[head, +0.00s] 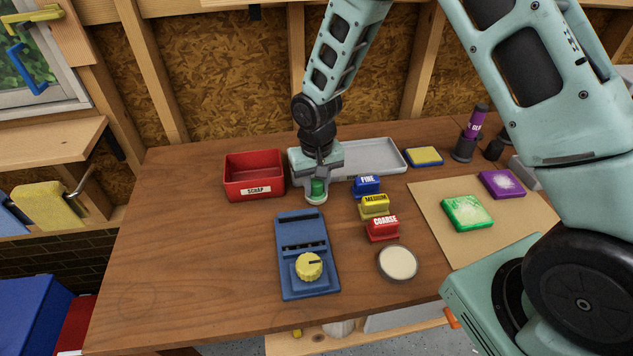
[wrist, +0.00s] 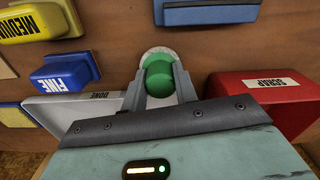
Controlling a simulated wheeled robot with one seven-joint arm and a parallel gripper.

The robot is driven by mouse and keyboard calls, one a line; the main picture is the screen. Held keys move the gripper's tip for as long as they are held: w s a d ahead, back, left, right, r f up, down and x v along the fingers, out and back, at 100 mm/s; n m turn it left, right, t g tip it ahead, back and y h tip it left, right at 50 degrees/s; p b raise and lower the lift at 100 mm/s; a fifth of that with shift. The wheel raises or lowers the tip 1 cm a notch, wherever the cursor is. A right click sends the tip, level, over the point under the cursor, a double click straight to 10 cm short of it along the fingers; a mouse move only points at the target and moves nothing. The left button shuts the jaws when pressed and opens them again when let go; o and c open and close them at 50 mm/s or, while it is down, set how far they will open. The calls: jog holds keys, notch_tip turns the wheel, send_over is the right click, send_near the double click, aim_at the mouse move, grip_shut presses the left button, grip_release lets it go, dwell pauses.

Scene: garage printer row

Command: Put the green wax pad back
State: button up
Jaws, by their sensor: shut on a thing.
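The green wax pad (head: 318,187) has a green knob on a round pale base. My gripper (head: 318,182) is shut on its knob, just right of the red scrap bin and in front of the grey tray. In the wrist view the green knob (wrist: 158,78) sits between the fingertips, with the pale base (wrist: 153,51) beyond it. The base is at or just above the wooden table; I cannot tell if it touches. A round tin (head: 398,263) with cream contents stands at the front right.
Blue, yellow and red labelled blocks (head: 375,206) stand just right of the pad. A blue device (head: 296,233) with a yellow knob lies in front. The scrap bin (head: 254,192) and grey tray (head: 390,164) flank my gripper. Green and purple pads lie on a mat (head: 440,236).

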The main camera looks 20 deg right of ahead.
aim_at(316, 182)
jog(key=shift+f, duration=0.15)
jog(key=o, duration=1)
jog(key=shift+o, duration=0.2)
notch_tip(316, 182, up, 12)
jog(key=b, duration=0.3)
jog(key=s+a+r+n, duration=0.2)
jog(key=s, duration=0.7)
jog(key=s+a+r+n, duration=0.1)
jog(key=s+a+n, duration=0.1)
jog(key=s, duration=0.7)
jog(key=s+a+r+n, duration=0.2)
jog(key=s+n, duration=0.2)
jog(key=s, duration=0.5)
jog(key=shift+a+r+y, duration=0.15)
jog(key=shift+r+y, duration=0.15)
